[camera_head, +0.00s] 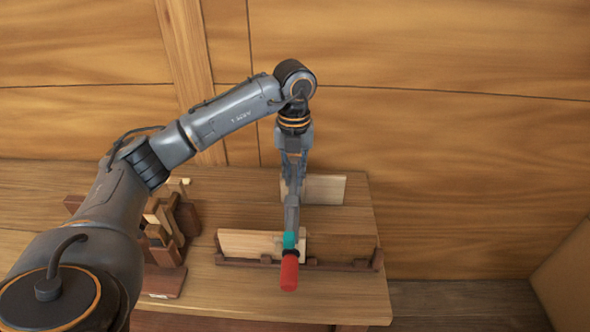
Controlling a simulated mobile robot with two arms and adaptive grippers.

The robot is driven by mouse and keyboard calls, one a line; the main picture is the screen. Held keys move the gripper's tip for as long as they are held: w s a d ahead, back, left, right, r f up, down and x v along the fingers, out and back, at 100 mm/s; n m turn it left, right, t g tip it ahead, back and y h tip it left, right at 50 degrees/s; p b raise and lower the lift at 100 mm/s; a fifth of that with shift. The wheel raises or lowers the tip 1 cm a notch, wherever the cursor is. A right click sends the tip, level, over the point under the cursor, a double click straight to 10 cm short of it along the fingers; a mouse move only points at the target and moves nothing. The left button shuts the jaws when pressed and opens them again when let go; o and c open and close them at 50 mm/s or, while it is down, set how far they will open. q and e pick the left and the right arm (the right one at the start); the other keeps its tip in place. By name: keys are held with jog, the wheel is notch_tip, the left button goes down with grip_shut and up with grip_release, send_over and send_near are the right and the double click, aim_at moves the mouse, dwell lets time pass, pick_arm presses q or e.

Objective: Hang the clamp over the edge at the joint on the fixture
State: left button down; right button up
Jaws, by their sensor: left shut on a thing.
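My left gripper (292,187) points down over the workbench and is shut on the clamp. The clamp shows as a narrow grey bar with a teal part (290,240) and a red handle (289,272) at the near end. The fixture (340,265) is a low dark wooden rail along the bench. My right gripper is not in view.
A pale board (325,189) lies further back, partly behind my left gripper. Several wooden blocks (160,225) are piled on the left of the workbench (260,290), close to my left arm. A plank wall (430,150) stands behind. The bench's front strip is clear.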

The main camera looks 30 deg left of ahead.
pick_arm(q)
jog(key=f+b, duration=0.2)
jog(key=f, duration=0.1)
jog(key=shift+w+f, duration=0.3)
jog(key=shift+w, duration=0.05)
jog(key=shift+f, duration=0.3)
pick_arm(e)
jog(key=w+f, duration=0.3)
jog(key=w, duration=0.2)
pick_arm(q)
notch_tip(320, 180, down, 8)
jog(key=b, duration=0.6)
jog(key=shift+f, duration=0.1)
jog(key=shift+f+b, duration=1.2)
jog(key=shift+f, duration=0.65)
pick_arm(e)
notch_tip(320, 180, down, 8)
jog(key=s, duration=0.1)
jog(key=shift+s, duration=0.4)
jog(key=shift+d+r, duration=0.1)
pick_arm(q)
jog(key=shift+f, duration=0.15)
